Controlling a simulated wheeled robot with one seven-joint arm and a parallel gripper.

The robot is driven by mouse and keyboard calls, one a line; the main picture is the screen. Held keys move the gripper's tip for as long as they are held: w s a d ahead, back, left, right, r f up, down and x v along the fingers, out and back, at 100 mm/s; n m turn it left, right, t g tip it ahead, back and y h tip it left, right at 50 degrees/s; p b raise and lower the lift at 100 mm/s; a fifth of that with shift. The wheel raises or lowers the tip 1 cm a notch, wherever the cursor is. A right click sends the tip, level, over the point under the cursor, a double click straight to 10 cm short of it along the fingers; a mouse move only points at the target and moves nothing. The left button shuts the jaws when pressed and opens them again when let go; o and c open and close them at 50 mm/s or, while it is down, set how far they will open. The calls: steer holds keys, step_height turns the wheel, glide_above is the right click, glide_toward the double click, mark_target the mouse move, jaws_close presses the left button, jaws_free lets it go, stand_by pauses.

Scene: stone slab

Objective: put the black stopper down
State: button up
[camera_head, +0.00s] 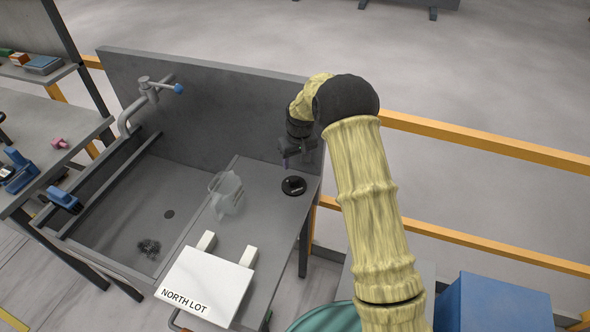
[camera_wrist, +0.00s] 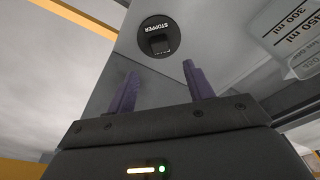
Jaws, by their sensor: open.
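The black stopper (camera_head: 293,186) lies on the grey stone slab (camera_head: 265,215), near its right edge. It is a round disc with a raised grip on top, and the wrist view shows its white lettering "STOPPER" (camera_wrist: 157,37). My gripper (camera_head: 288,160) is above the slab, just over and slightly behind the stopper in the head view. In the wrist view its two purple fingers (camera_wrist: 158,82) are spread apart with nothing between them. The stopper is beyond the fingertips, apart from them.
A clear measuring jug (camera_head: 227,193) stands left of the stopper and shows at the wrist view's right edge. The sink basin (camera_head: 130,205) with a tap (camera_head: 148,92) is left. A back panel (camera_head: 220,105) rises behind.

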steer(key=shift+s+r, duration=0.1)
steer(key=shift+r, duration=0.3)
stand_by(0.3)
steer(key=s+d+r+m, duration=0.1)
steer(key=s+d+r, duration=0.35)
steer(key=s, duration=0.25)
steer(key=s+d+r+m, duration=0.1)
steer(key=s+d+r, duration=0.2)
steer(key=s+r, duration=0.3)
steer(key=s+d+m, duration=0.1)
steer(key=s+d, duration=0.1)
steer(key=s, duration=0.7)
steer(key=s+d+r+m+t, duration=0.1)
steer(key=s+d, duration=0.1)
steer(key=s, duration=0.7)
steer(key=shift+r+m+h, duration=0.3)
steer(key=shift+h, duration=0.1)
steer(key=shift+d, duration=0.1)
